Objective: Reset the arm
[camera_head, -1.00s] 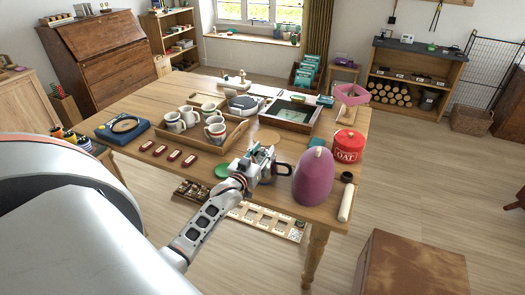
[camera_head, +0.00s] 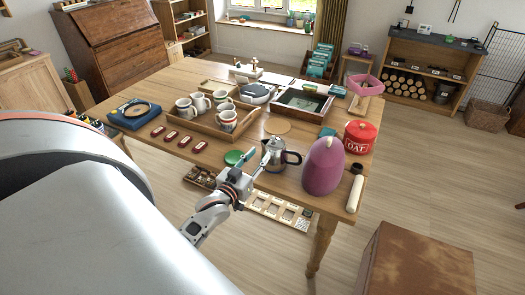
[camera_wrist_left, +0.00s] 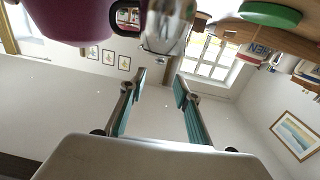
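My left gripper (camera_head: 254,162) is at the near edge of the wooden table (camera_head: 186,92), just in front and to the left of a metal pot (camera_head: 273,152) with a black handle. In the left wrist view the gripper (camera_wrist_left: 159,80) has its two teal-padded fingers spread, with nothing between them. The pot (camera_wrist_left: 168,28) shows beyond the fingertips, apart from them, at the top of that view. My left arm comes in from the lower left in the head view. My right gripper is not in view.
A green disc (camera_head: 236,158) lies just behind the gripper. A purple domed object (camera_head: 323,168) and a red oat tin (camera_head: 360,137) stand to the right. A wooden tray (camera_head: 204,127) holds several mugs. Open floor (camera_head: 385,195) lies to the right.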

